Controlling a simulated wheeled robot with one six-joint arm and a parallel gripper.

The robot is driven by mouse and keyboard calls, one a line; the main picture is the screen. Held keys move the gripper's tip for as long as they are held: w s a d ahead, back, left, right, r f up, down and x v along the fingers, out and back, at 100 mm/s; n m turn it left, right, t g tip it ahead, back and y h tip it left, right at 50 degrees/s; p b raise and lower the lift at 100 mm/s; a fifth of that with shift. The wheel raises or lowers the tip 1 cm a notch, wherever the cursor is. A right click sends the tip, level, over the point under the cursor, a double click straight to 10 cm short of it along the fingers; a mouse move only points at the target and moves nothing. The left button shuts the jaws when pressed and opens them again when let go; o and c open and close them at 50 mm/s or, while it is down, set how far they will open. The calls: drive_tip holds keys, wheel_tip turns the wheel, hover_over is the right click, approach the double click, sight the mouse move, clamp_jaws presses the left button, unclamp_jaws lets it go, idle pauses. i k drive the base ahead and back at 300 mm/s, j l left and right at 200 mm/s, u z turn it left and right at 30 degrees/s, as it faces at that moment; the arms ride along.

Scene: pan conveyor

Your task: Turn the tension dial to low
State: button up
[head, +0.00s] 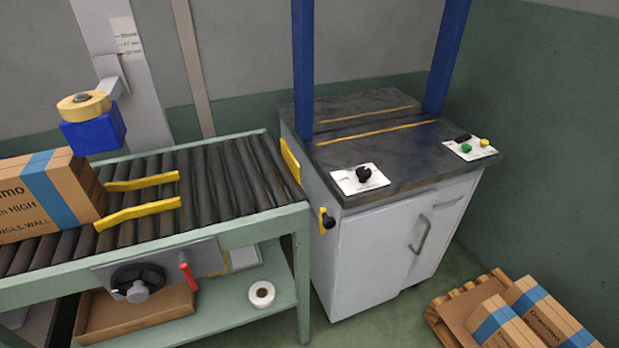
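A black knob (363,174) sits on a white plate (347,184) at the front left of the dark machine top (390,150). It looks like the tension dial, but the markings on the plate are too small to read, so I cannot tell its setting. A second black knob (329,222) with a yellow backing is on the left side of the white cabinet (375,250). A large black round knob (138,281) is on a grey panel on the conveyor's front, beside a red lever (188,276). My gripper is not in view.
A roller conveyor (237,180) with yellow guide bars (140,212) carries a blue-taped carton (45,195) at left. Blue posts (303,70) rise from the machine. A button panel (468,149) is at its right. Cartons (540,315) stand on a pallet at lower right.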

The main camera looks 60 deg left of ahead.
sight(364, 173)
drive_tip(key=u, duration=1.7)
